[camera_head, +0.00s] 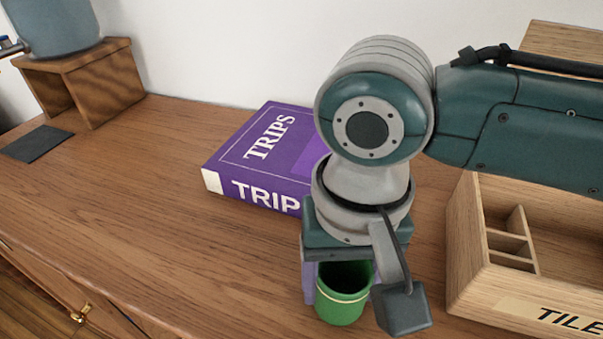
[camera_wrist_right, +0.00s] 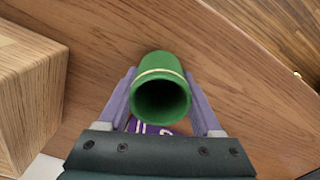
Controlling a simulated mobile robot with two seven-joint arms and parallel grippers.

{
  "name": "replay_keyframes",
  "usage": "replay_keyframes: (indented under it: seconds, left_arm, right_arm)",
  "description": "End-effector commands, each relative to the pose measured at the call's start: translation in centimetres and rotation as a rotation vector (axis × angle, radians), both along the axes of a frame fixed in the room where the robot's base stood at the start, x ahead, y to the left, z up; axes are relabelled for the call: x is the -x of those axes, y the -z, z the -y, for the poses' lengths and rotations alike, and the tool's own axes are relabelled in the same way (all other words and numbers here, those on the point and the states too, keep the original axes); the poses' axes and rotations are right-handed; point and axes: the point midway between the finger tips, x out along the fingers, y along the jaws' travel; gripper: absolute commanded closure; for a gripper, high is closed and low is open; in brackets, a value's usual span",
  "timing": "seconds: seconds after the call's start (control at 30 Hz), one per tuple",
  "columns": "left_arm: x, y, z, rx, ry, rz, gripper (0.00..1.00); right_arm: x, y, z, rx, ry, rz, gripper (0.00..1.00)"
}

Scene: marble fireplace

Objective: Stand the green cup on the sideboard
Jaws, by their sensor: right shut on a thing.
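The green cup (camera_head: 341,306) has a thin pale gold band and shows its dark open mouth facing up. My right gripper (camera_head: 340,285) points down and is shut on it. In the right wrist view the cup (camera_wrist_right: 161,88) sits between the two purple fingers of the gripper (camera_wrist_right: 160,80), one on each side. The wooden sideboard top (camera_head: 140,210) lies below the cup. I cannot tell whether the cup's base touches the wood. In the head view, the gripper body hides part of the cup's rim. My left gripper is out of view.
A purple book (camera_head: 250,155) lies behind my right gripper. A light wooden box with compartments (camera_head: 465,255) stands at right. A wooden stand (camera_head: 95,75) bears a blue-grey vessel (camera_head: 52,25) at far left, beside a dark mat (camera_head: 37,144). The sideboard's left front is clear.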

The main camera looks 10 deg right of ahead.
Motion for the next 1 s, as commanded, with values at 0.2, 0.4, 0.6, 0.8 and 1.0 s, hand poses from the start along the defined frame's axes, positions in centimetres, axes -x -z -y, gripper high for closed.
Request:
replay_keyframes:
  seconds: [0.2, 0.4, 0.6, 0.8, 1.0]
  left_arm:
    - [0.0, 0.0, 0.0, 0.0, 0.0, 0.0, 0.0]
    - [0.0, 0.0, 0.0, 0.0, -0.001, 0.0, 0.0]
    - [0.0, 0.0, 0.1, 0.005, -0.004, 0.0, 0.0]
    - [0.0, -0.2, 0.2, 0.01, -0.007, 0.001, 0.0]
    - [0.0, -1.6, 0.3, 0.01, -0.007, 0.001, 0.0]
  right_arm:
    - [0.0, 0.3, 0.0, 0.0, 0.0, -0.001, 0.9]
    - [0.0, 0.2, 0.0, 0.0, 0.0, 0.0, 0.11]
    - [0.0, 0.2, 0.0, 0.0, 0.0, 0.0, 0.04]
    - [-0.1, -0.5, 0.0, -0.002, 0.0, 0.002, 0.04]
    - [-0.1, -4.4, -0.1, -0.003, -0.001, 0.005, 0.04]
